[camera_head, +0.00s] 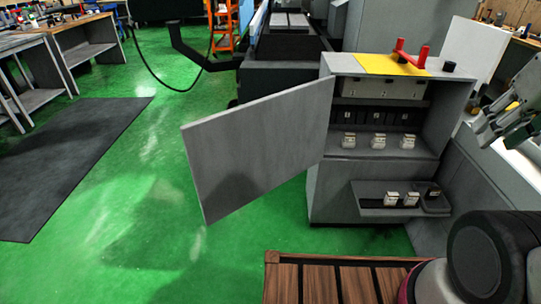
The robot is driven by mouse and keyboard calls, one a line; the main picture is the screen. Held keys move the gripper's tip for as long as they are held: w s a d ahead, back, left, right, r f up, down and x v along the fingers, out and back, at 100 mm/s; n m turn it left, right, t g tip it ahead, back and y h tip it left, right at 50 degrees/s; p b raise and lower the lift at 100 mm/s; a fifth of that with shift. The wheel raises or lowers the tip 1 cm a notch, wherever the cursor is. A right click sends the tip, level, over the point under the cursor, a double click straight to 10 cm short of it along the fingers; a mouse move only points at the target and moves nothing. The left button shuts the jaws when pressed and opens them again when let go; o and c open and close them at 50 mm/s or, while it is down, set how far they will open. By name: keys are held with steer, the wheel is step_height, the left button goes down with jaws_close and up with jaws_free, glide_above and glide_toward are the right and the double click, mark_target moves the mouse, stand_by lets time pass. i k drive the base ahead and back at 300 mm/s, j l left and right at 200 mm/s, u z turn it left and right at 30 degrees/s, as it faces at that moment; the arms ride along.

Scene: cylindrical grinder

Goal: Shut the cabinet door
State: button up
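The cabinet (320,195) is a grey box standing right of centre. Its grey door (258,145) is wide open, swung out to the left from the cabinet's left front edge. The open front shows an upper compartment (385,145) and a lower tray (375,200), both holding small white items. My gripper (487,128) is at the right edge of the view, apart from the door and to the right of the cabinet. Its fingers are seen at an angle and partly cut off, so their opening is unclear.
A yellow sheet (375,64) and a red-handled tool (400,55) lie on the cabinet top. A slatted wooden platform (320,285) is at the bottom. Green floor (150,200) is clear left of the door. A dark mat (75,150) and workbenches (85,40) are at left.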

mark_target(236, 157)
steer(key=k+z, duration=0.1)
steer(key=z, duration=0.25)
steer(key=k+z, duration=0.1)
steer(key=z, duration=0.25)
steer(key=k+l+z, duration=0.1)
steer(key=z, duration=0.25)
steer(key=j+z, duration=0.1)
steer(key=j, duration=0.3)
steer(key=k+j, duration=0.1)
steer(key=j, duration=0.3)
steer(key=k+j+z, duration=0.15)
steer(key=j, duration=0.7)
steer(key=k+j+z, duration=0.15)
steer(key=j, duration=0.2)
steer(key=k+j, duration=0.1)
steer(key=j, duration=0.35)
steer(key=k+j, duration=0.1)
steer(key=j, duration=0.3)
steer(key=k+j, duration=0.1)
steer(key=j, duration=0.35)
steer(key=k+j, duration=0.1)
steer(key=j, duration=0.3)
steer(key=k+j, duration=0.1)
steer(key=j, duration=0.35)
steer(key=k+j+z, duration=0.15)
steer(key=j, duration=0.25)
steer(key=k+j+z, duration=0.15)
steer(key=k+j, duration=0.2)
